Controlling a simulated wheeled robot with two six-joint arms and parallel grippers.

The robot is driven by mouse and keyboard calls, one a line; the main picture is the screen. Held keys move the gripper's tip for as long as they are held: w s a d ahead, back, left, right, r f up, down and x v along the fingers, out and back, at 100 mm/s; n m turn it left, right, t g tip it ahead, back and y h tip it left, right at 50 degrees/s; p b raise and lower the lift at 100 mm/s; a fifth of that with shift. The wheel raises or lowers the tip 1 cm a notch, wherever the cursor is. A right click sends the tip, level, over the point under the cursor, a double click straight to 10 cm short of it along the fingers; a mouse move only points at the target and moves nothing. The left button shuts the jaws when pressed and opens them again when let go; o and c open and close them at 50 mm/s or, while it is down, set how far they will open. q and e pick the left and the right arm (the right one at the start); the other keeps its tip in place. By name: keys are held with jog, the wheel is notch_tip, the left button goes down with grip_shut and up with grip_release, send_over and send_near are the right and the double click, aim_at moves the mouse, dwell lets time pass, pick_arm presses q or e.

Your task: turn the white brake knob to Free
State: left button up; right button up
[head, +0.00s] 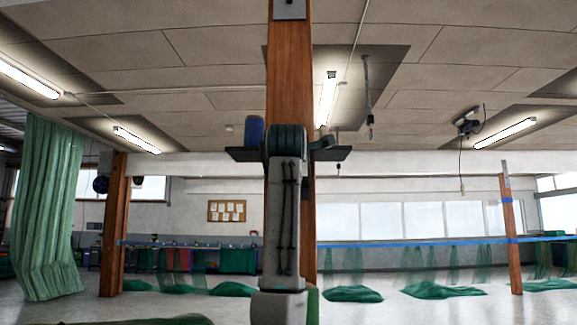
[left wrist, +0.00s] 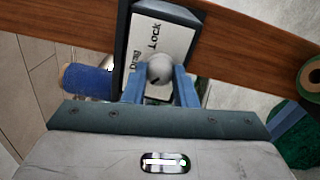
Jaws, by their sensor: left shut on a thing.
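The white brake knob (left wrist: 160,69) sits on a white, dark-framed plate (left wrist: 178,42) on a wooden post. "Lock" and "Drag" can be read on the plate; no "Free" word is visible. A small dark mark shows on the knob's lower part; which word it points to I cannot tell. My left gripper (left wrist: 160,84) is shut on the knob, one blue finger on each side. In the head view my left arm rises in front of the post (head: 282,80) and hides the knob and fingertips. My right gripper is in neither view.
A green roll (left wrist: 311,77) is at right. Green nets (head: 352,294) lie on the floor beyond.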

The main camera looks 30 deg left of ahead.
pick_arm(q)
jog(key=shift+f+n, duration=0.1)
jog(key=shift+n, duration=0.5)
jog(key=o, duration=1)
jog(key=b+v, duration=0.5)
jog(key=v, duration=0.5)
jog(key=shift+s+d, duration=0.2)
jog(key=shift+s, duration=0.1)
